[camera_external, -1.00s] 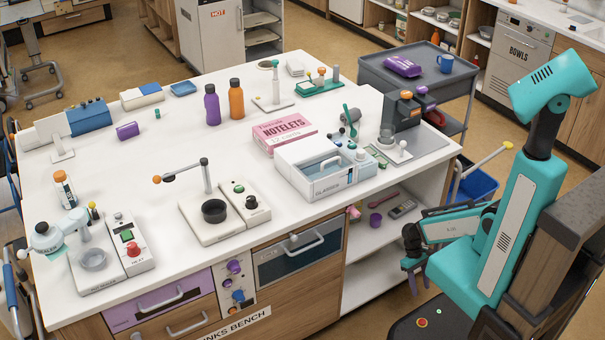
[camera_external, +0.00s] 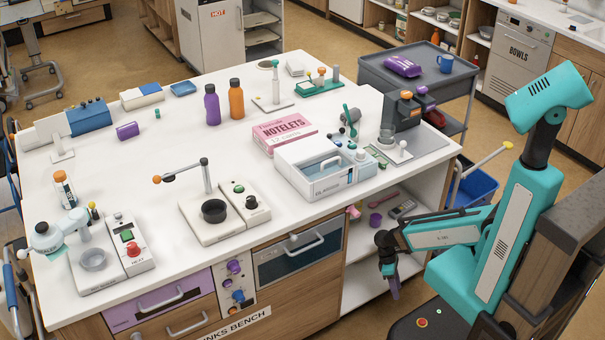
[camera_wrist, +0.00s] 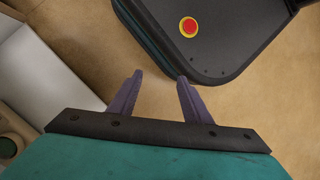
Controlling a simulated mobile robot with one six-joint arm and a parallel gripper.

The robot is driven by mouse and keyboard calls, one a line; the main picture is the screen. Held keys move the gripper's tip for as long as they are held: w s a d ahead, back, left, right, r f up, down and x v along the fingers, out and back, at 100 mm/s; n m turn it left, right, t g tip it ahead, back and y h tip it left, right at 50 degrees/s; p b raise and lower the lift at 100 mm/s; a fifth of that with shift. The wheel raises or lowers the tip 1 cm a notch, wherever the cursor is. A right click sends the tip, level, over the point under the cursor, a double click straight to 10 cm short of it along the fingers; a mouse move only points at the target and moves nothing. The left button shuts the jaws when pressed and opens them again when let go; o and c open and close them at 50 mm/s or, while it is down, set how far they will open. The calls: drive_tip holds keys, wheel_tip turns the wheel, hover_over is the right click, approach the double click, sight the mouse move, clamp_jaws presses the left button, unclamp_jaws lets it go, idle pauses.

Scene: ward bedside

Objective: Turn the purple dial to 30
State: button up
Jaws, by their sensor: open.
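A purple dial (camera_external: 234,267) sits at the top of a pale control panel (camera_external: 225,279) on the bench front, between the purple drawer and the oven-like door. Its scale marks are too small to read. More knobs sit below it, one of them blue. My gripper (camera_external: 393,286) hangs pointing down in front of the open shelves, well to the right of the dial and apart from it. In the wrist view, my gripper (camera_wrist: 160,77) has two purple fingers spread apart with nothing between them. The dial does not show in the wrist view.
A purple-fronted drawer (camera_external: 158,304) is left of the panel, and an oven-like door (camera_external: 299,257) with a bar handle is right of it. Open shelves (camera_external: 380,240) hold small items near my gripper. The worktop above carries several devices.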

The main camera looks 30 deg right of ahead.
drive_tip(key=w+a+n+t+h+b, duration=0.1)
drive_tip(key=w+a+n+t+b, duration=0.15)
drive_tip(key=a+n, duration=1.1)
drive_tip(key=w+a+r+n+t+h, duration=0.1)
drive_tip(key=a+r+n+t, duration=0.1)
drive_tip(key=a+r, duration=0.6)
drive_tip(key=w+a+r+n+t, duration=0.1)
drive_tip(key=a+r+n+t, duration=0.25)
drive_tip(key=a, duration=0.75)
drive_tip(key=w+a+r+n+t+h, duration=0.1)
drive_tip(key=w+a+r, duration=0.1)
drive_tip(key=a+r, duration=0.65)
drive_tip(key=s+a+r+n+t+y+p, duration=0.1)
drive_tip(key=s+a+r+n+t, duration=0.3)
drive_tip(key=a+r, duration=0.7)
drive_tip(key=s+a+r+n+t+y+p, duration=0.1)
drive_tip(key=s+a+r+n+t, duration=0.4)
drive_tip(key=a+r, duration=0.7)
wheel_tip(320, 180, up, 4)
drive_tip(key=shift+s+f+y, duration=0.15)
drive_tip(key=shift+s+y, duration=0.35)
drive_tip(key=shift+s, duration=0.15)
drive_tip(key=shift+w+a, duration=0.1)
drive_tip(key=shift+w, duration=0.05)
